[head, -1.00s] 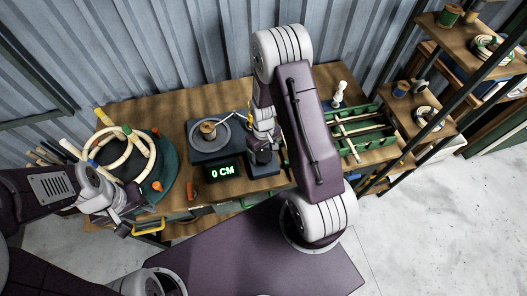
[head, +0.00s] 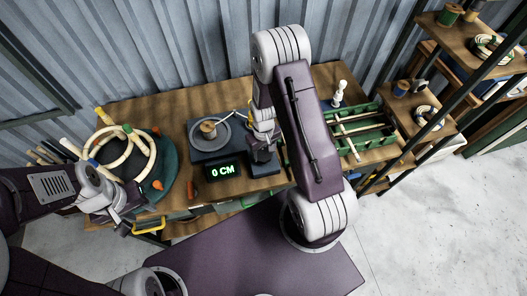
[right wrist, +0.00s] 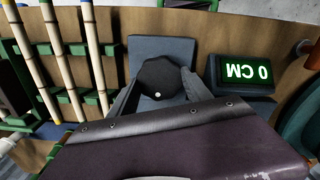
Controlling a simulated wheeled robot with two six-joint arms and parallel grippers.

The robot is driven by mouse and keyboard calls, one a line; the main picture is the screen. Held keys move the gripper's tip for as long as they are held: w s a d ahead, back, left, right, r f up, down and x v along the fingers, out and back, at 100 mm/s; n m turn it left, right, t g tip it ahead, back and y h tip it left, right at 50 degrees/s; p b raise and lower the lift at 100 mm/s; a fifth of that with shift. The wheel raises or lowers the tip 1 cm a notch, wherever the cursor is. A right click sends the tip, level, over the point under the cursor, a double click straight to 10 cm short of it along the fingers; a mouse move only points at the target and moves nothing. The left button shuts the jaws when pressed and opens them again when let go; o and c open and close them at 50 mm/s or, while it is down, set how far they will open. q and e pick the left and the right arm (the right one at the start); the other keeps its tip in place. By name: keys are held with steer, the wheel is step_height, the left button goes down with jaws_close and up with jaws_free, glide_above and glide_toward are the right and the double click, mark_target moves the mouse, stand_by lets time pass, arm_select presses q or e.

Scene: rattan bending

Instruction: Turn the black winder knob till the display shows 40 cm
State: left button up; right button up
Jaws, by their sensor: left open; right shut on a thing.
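The black winder knob (right wrist: 160,80) sits on its dark block in the right wrist view, with a small white dot on its near part. My right gripper (right wrist: 157,92) is shut on the knob, one finger at each side. In the head view, my right gripper (head: 262,150) and arm hide the knob. The display (head: 223,171) reads 0 CM in green; it shows upside down in the right wrist view (right wrist: 247,72). The winder's round grey disc (head: 210,133) is behind the display. My left gripper (head: 126,222) is open and empty at the table's front left.
A green round stand (head: 166,172) with bent cane rings is at the table's left. A green rack (head: 362,128) holding rods is right of my right arm, with a white figure-like object (head: 340,92) behind it. Shelves (head: 462,75) stand at the far right.

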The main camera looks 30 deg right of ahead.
steer(key=m, duration=0.5)
steer(key=shift+w, duration=0.1)
steer(key=m, duration=0.5)
steer(key=shift+m, duration=0.3)
steer(key=m, duration=0.5)
steer(key=shift+r+m, duration=0.1)
steer(key=shift+m, duration=2.2)
steer(key=o, duration=1.4)
steer(key=shift+c, duration=0.2)
